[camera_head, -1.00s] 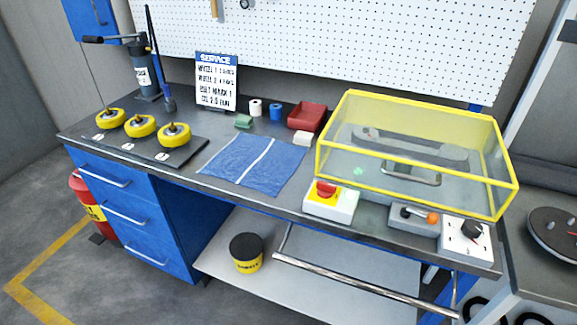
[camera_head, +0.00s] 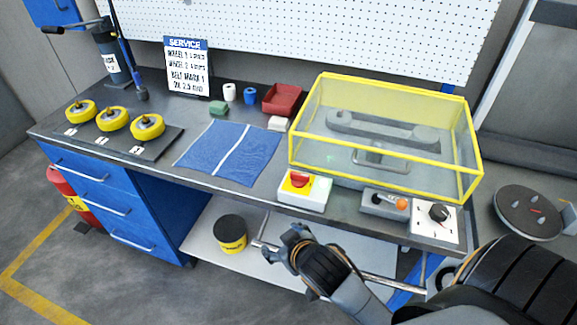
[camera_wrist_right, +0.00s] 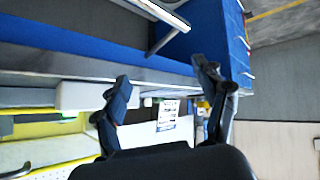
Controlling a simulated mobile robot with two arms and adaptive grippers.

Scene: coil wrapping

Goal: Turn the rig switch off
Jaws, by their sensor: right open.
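I cannot tell from a label which one is the rig switch. The rig (camera_head: 382,127) sits under a clear yellow-framed cover (camera_head: 470,150), which is down. My right gripper (camera_head: 283,246) is open and empty, in front of the bench edge below the red button, touching no control. Its open fingers also show in the right wrist view (camera_wrist_right: 165,88). My left gripper is out of view.
A metal rail (camera_head: 378,280) runs along the bench front near my right arm. A blue mat (camera_head: 222,150), yellow wheels (camera_head: 113,119), a service sign (camera_head: 187,68) and a red bin (camera_head: 283,98) are on the bench. A black-lidded tub (camera_head: 231,235) stands on the lower shelf.

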